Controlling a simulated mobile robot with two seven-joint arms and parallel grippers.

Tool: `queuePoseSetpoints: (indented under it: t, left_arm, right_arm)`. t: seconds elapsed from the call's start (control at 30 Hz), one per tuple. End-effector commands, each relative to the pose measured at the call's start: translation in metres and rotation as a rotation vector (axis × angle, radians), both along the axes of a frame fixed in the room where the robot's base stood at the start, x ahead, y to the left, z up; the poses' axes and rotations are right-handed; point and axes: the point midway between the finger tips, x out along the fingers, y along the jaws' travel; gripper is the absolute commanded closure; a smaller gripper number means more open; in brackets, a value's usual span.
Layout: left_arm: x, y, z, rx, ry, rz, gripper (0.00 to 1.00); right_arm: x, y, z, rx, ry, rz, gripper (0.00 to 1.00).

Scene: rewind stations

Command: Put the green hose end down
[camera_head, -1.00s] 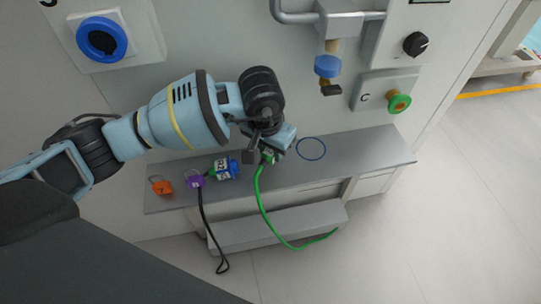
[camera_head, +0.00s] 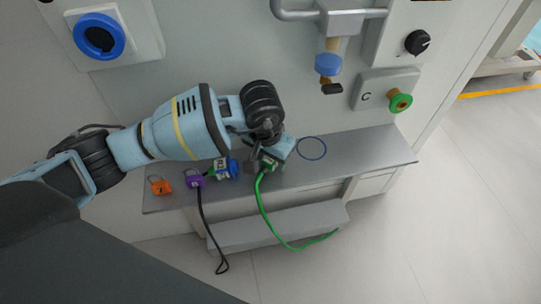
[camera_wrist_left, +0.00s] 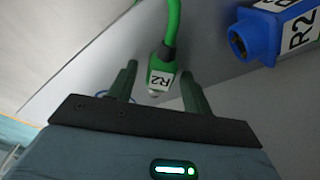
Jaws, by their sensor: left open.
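The green hose end (camera_head: 271,166) with its green hose is at the grey shelf (camera_head: 355,160), left of a blue ring mark (camera_head: 312,148). My left gripper (camera_head: 262,164) is over it at the shelf. The hose hangs over the shelf's front edge. The head view does not clearly show how the end rests on the shelf. My right gripper is not in view.
A blue "R2" connector (camera_head: 226,169), which also shows in the left wrist view (camera_wrist_left: 262,34), is close left of the gripper. A purple padlock (camera_head: 195,180) and an orange padlock (camera_head: 161,186) lie further left. The right part of the shelf is clear.

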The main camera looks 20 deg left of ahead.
Motion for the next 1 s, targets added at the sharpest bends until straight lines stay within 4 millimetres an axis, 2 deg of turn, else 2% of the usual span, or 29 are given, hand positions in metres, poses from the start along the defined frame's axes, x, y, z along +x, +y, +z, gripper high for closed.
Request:
queuePoseSetpoints:
  t: [0.17, 0.5, 0.63, 0.8, 1.0]
  left_arm:
    - [0.000, 0.000, 0.005, -0.001, 0.000, 0.000, 0.50]
    - [-0.007, 0.002, 0.056, 0.001, -0.004, -0.002, 0.50]
    - [-0.009, 0.002, 0.070, 0.000, -0.002, 0.000, 0.50]
    - [-0.011, 0.002, 0.077, 0.000, 0.000, -0.001, 0.50]
    - [-0.011, 0.002, 0.077, 0.000, 0.001, 0.000, 0.50]
  right_arm:
    - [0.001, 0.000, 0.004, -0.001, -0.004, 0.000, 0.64]
    - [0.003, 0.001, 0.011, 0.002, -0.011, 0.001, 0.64]
    - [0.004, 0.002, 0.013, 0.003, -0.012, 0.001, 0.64]
    - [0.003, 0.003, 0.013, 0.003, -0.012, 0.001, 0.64]
    - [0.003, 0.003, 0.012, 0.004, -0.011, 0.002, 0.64]
